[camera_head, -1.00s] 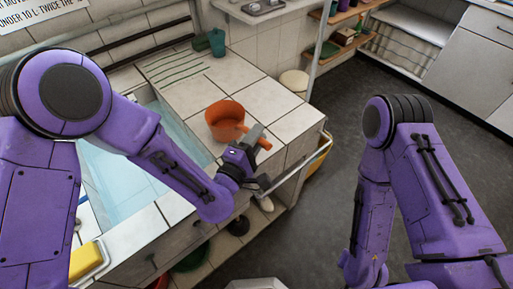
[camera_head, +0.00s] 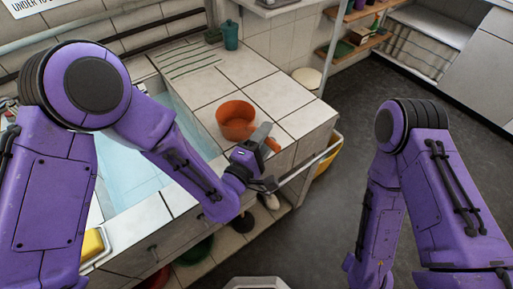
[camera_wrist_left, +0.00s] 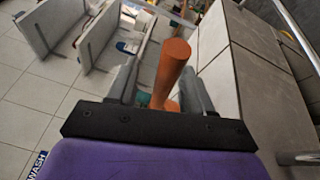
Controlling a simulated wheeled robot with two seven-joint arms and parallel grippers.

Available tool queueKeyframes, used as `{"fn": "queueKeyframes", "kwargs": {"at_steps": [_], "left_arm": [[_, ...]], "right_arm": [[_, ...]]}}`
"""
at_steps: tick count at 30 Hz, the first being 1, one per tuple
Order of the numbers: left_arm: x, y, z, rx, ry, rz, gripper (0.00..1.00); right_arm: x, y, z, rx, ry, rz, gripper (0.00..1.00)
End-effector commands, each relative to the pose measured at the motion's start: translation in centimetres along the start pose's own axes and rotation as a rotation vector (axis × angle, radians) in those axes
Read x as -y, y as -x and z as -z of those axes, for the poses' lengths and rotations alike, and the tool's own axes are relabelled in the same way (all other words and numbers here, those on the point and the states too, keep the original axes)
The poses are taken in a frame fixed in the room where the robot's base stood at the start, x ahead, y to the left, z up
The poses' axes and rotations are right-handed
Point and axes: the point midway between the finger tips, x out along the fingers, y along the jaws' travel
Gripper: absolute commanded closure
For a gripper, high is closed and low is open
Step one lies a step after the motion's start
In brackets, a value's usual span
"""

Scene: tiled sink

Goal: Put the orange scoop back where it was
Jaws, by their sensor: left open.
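The orange scoop (camera_head: 236,117) sits on the white tiled counter beside the sink basin, near the counter's front right corner. Its bowl is to the left and its handle points right, toward the counter's edge. My left gripper (camera_head: 267,156) is at the handle, with its fingers apart. In the left wrist view the orange handle (camera_wrist_left: 172,68) stands between the two open fingers, nearer the right one; I cannot tell whether it touches. The scoop's bowl is mostly hidden there. My right arm shows at the right of the head view, but its gripper is out of the picture.
The water-filled basin (camera_head: 128,168) lies left of the scoop. A teal cup (camera_head: 231,36) stands at the counter's back. A yellow sponge-like block (camera_head: 92,243) is at the front left. A metal rail (camera_head: 310,163) runs along the counter's right side. Tiles behind the scoop are clear.

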Motion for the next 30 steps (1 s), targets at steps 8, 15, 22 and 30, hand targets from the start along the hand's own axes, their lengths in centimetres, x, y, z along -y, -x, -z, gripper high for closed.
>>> {"fn": "queueKeyframes", "kwargs": {"at_steps": [8, 15, 22, 30], "left_arm": [[0.8, 7.4, 0.1, 0.0, 0.001, 0.005, 0.49], [-0.3, 11.0, -0.1, 0.001, -0.002, 0.005, 0.49], [0.1, 11.6, 0.0, 0.0, 0.001, 0.002, 0.49], [0.2, 11.6, 0.0, 0.0, 0.001, 0.002, 0.49]], "right_arm": [[0.3, -3.3, -1.4, 0.0, 0.0, 0.0, 0.53], [0.1, -1.1, -0.5, 0.0, 0.0, 0.0, 0.53], [0.1, -0.9, -0.4, 0.0, 0.0, 0.0, 0.53], [0.1, -1.0, -0.4, 0.0, 0.0, 0.0, 0.53]]}}
